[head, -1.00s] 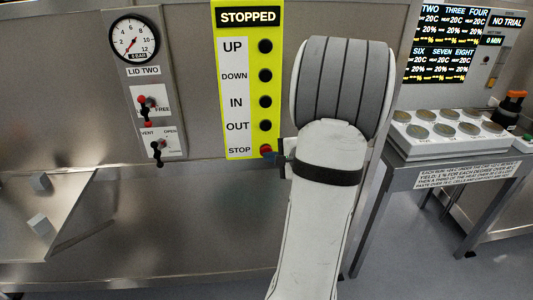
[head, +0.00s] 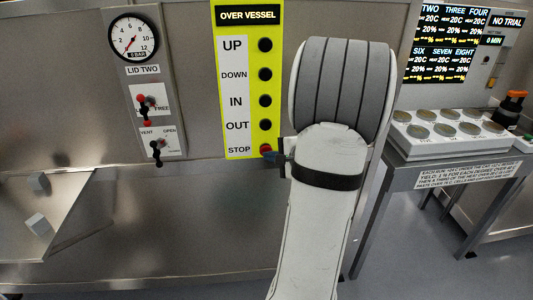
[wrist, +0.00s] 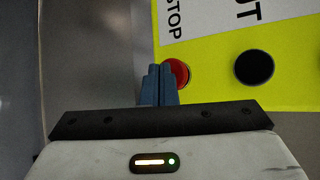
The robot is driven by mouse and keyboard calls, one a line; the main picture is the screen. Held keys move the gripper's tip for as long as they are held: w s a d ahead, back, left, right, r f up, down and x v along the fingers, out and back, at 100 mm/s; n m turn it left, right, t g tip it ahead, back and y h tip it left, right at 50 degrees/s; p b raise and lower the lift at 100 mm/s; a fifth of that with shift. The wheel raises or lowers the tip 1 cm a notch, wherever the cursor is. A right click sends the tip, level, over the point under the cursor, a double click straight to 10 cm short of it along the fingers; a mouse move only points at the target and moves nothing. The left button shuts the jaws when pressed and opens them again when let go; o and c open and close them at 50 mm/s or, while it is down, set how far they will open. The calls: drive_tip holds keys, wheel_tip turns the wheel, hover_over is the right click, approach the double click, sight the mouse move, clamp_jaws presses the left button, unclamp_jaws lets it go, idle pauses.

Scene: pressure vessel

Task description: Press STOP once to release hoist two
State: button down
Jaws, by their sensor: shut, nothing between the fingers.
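The yellow hoist panel (head: 271,20) stands upright left of my arm in the head view. Its display (head: 247,15) reads OVER VESSEL. Black buttons run down it beside the labels UP, DOWN, IN and OUT. The red STOP button (head: 265,149) is at the bottom, and it also shows in the wrist view (wrist: 180,72). My gripper (head: 283,157) is at the STOP button, with its blue fingers shut and empty. In the wrist view the fingertips (wrist: 158,72) overlap the left edge of the red button. I cannot tell whether they touch it.
A table (head: 399,150) with several round cells stands at the right, under a screen (head: 445,45). A black OUT button (wrist: 254,68) is close by.

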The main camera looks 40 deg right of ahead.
drive_tip(key=shift+s+a, duration=0.3)
drive_tip(key=shift+s, duration=0.2)
drive_tip(key=s+a, duration=0.1)
drive_tip(key=s+b, duration=0.1)
drive_tip(key=s, duration=0.1)
drive_tip(key=s+a+b, duration=0.1)
drive_tip(key=shift+s+a, duration=0.15)
drive_tip(key=shift+a, duration=0.15)
idle(0.7)
drive_tip(key=s+a+n+g+y, duration=0.2)
drive_tip(key=a+n+g+y, duration=0.5)
drive_tip(key=a, duration=1.2)
drive_tip(key=s+a+n+g+h, duration=0.3)
drive_tip(key=s+a+n+h, duration=0.4)
drive_tip(key=n, duration=0.6)
drive_tip(key=shift+s+a+r+h, duration=0.3)
drive_tip(key=shift+s+h, duration=0.6)
drive_tip(key=shift+s, duration=0.25)
